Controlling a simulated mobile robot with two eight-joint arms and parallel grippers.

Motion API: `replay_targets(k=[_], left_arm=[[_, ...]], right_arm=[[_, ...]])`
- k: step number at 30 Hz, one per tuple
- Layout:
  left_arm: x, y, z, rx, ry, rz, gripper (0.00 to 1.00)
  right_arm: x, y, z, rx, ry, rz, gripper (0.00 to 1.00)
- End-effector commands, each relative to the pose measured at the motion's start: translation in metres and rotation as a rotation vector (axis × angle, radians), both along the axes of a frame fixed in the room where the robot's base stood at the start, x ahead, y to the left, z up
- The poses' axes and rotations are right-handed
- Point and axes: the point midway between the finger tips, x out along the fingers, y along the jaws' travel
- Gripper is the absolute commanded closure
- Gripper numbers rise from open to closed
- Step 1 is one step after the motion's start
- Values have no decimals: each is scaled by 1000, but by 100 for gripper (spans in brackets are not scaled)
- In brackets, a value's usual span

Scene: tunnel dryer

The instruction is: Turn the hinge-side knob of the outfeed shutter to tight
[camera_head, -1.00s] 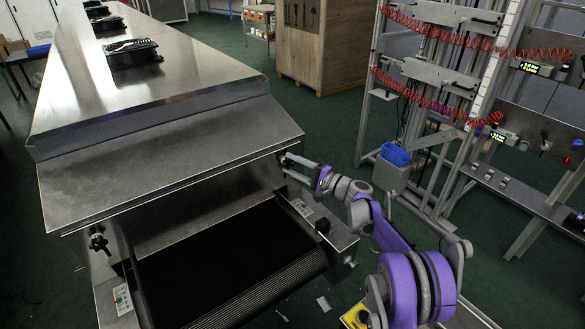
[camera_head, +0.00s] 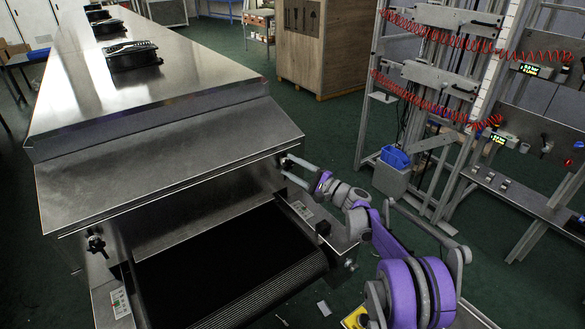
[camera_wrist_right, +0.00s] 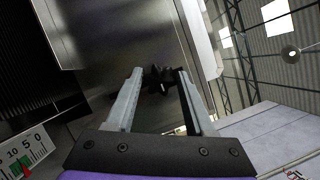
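My right gripper (camera_head: 284,166) reaches the right end of the dryer's outfeed shutter (camera_head: 165,165), a steel panel above the belt. In the right wrist view, a black lobed knob (camera_wrist_right: 159,79) shows at the tips of the right gripper's two fingers (camera_wrist_right: 158,72). The fingers are apart, one on each side of the knob; whether they touch it I cannot tell. In the head view this knob is mostly hidden at the fingertips. A second dark knob (camera_head: 96,243) sits at the left end of the outfeed. My left gripper is out of view.
A rack with red coiled hoses (camera_head: 430,100) stands to the right. Green floor (camera_head: 330,140) is free between them.

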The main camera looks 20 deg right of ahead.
Motion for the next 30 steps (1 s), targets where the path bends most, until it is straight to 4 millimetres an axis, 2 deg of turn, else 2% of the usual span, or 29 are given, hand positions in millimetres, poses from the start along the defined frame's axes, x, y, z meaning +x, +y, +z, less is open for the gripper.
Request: replay_targets(k=[1,4,16,30], left_arm=[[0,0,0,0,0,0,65],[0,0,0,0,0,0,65],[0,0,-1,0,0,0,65],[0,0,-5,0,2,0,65]], right_arm=[[0,0,0,0,0,0,36],[0,0,0,-1,-1,0,19],[-6,-6,-2,-2,0,-2,19],[-70,-61,-16,-2,0,-3,19]])
